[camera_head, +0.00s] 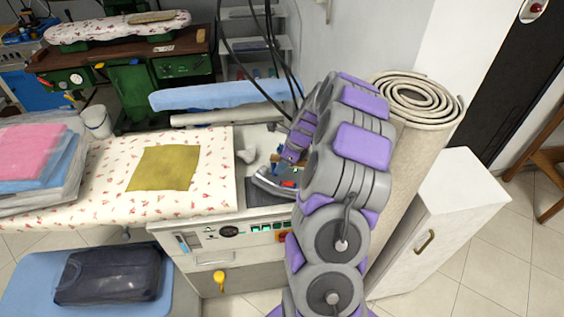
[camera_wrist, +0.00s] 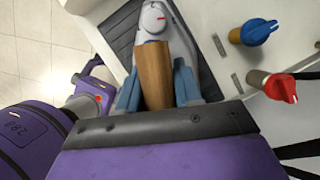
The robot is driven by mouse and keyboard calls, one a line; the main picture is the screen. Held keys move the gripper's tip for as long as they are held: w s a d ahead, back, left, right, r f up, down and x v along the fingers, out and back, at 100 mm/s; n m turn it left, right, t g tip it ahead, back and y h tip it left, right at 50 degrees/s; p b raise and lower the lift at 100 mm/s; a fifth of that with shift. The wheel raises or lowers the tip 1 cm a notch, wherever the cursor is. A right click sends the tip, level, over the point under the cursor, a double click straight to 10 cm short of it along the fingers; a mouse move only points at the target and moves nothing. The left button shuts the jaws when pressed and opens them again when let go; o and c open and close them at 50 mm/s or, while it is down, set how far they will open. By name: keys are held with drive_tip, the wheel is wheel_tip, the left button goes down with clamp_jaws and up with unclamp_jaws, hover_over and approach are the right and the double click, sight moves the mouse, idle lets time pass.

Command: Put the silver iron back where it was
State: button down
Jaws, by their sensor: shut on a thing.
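The silver iron (camera_head: 272,184) is at the dark metal rest (camera_head: 262,196) on the right end of the ironing table. In the wrist view, the iron (camera_wrist: 152,18) has a brown wooden handle lying between my two blue fingers. My gripper (camera_wrist: 157,88) is shut on that handle; it also shows in the head view (camera_head: 284,167), partly hidden by my arm. The dark rest (camera_wrist: 122,28) shows beneath the iron. I cannot tell whether the iron's sole touches it.
A blue knob (camera_wrist: 258,32) and a red knob (camera_wrist: 280,88) stand beside the iron. An olive cloth (camera_head: 165,168) lies on the floral board (camera_head: 100,190). A rolled carpet (camera_head: 412,140) and a white cabinet (camera_head: 450,215) stand at right. Black cables hang behind the gripper.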

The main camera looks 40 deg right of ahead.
drive_tip(key=shift+w+f, duration=0.1)
drive_tip(key=shift+f, duration=0.6)
drive_tip(key=c, duration=0.8)
unclamp_jaws()
drive_tip(key=shift+o, duration=0.2)
drive_tip(key=shift+r, duration=0.1)
